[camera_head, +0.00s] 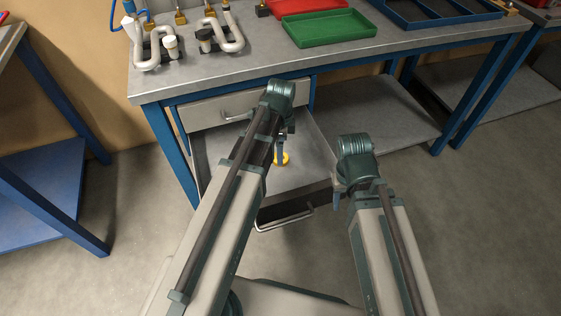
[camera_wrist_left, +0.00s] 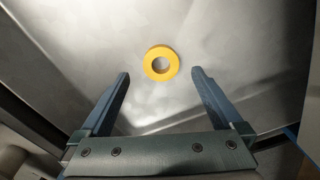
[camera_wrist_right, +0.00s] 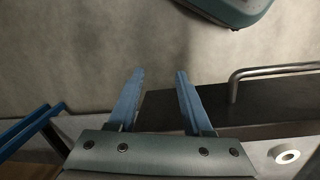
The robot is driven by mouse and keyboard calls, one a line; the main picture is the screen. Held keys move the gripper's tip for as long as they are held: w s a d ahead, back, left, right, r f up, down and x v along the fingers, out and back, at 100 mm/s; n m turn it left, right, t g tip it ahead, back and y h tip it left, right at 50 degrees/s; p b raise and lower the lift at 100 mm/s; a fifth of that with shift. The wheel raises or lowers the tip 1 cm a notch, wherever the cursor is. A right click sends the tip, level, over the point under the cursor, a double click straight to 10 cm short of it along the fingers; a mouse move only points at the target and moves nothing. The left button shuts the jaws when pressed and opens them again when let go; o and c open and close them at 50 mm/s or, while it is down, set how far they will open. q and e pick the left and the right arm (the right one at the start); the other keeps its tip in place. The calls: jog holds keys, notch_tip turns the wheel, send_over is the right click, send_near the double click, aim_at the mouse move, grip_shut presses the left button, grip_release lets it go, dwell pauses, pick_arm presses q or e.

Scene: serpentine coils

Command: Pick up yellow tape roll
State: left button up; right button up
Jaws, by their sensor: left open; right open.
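The yellow tape roll (camera_head: 283,159) lies flat on the grey floor of an open drawer (camera_head: 303,176), partly hidden by my left arm in the head view. In the left wrist view the roll (camera_wrist_left: 150,64) shows whole, as a ring with a round hole. My left gripper (camera_wrist_left: 160,73) is open above the drawer. Its fingertips appear on either side of the roll, with nothing held. My right gripper (camera_wrist_right: 160,72) is open and empty, near the drawer's front edge and its metal handle (camera_wrist_right: 272,71).
A shut drawer (camera_head: 212,110) sits under the workbench top (camera_head: 275,62). On the bench stand bent white pipes (camera_head: 232,36), a green tray (camera_head: 329,27), a red tray (camera_head: 300,6) and a blue tray (camera_head: 432,20). A blue-legged table is at left. Floor at right is clear.

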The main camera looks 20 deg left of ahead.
pick_arm(q)
notch_tip(320, 180, down, 4)
jog(key=b, duration=0.3)
jog(key=shift+a, duration=0.1)
jog(key=shift+c, duration=0.2)
jog(key=c, duration=1.4)
jog(key=shift+o, duration=0.2)
jog(key=shift+r, duration=0.1)
notch_tip(320, 180, up, 10)
jog(key=p, duration=1)
